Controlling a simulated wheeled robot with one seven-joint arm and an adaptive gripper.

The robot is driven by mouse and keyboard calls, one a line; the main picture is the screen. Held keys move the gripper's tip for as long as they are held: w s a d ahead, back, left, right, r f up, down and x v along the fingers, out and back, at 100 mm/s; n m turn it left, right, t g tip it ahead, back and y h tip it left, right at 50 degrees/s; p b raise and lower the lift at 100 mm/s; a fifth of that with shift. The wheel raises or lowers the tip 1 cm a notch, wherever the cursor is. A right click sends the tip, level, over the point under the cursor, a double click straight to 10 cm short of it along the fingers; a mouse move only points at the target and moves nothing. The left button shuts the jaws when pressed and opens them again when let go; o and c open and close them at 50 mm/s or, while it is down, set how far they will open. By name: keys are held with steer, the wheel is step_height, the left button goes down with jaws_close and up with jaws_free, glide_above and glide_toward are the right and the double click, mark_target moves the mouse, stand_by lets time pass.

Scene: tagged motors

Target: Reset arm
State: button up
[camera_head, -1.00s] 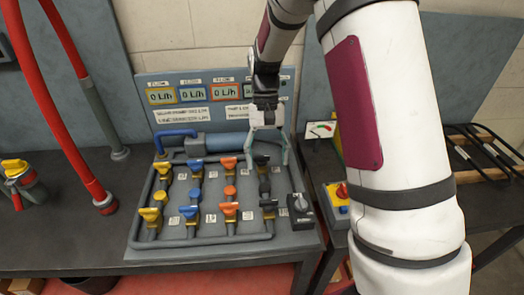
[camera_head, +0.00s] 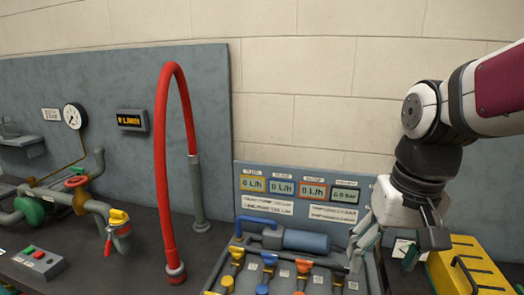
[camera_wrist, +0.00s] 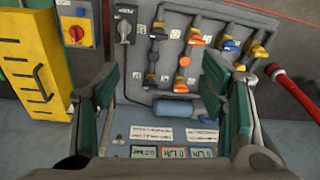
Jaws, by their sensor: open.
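My gripper (camera_head: 388,236) hangs at the right of the head view, in front of the right end of the valve panel, fingers pointing down. In the wrist view my gripper (camera_wrist: 163,75) has its two green-padded fingers wide apart, with nothing held between them. The valve panel (camera_wrist: 135,88) lies beyond the fingers, with blue, orange and yellow handles. Its displays (camera_head: 283,188) stand upright at the back. My arm comes in from the right edge of the head view.
A red hose (camera_head: 162,165) arches left of the panel. A gauge (camera_head: 75,116) and piping with a yellow valve (camera_head: 118,216) are further left. A yellow box (camera_head: 475,270) stands at the right, near my gripper. A red-knobbed switch (camera_wrist: 76,33) shows in the wrist view.

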steer(key=s+r+n+t, duration=0.1)
steer(key=s+r+t, duration=0.1)
steer(key=s, duration=0.7)
steer(key=shift+t, duration=0.8)
steer(key=shift+s+r, duration=0.1)
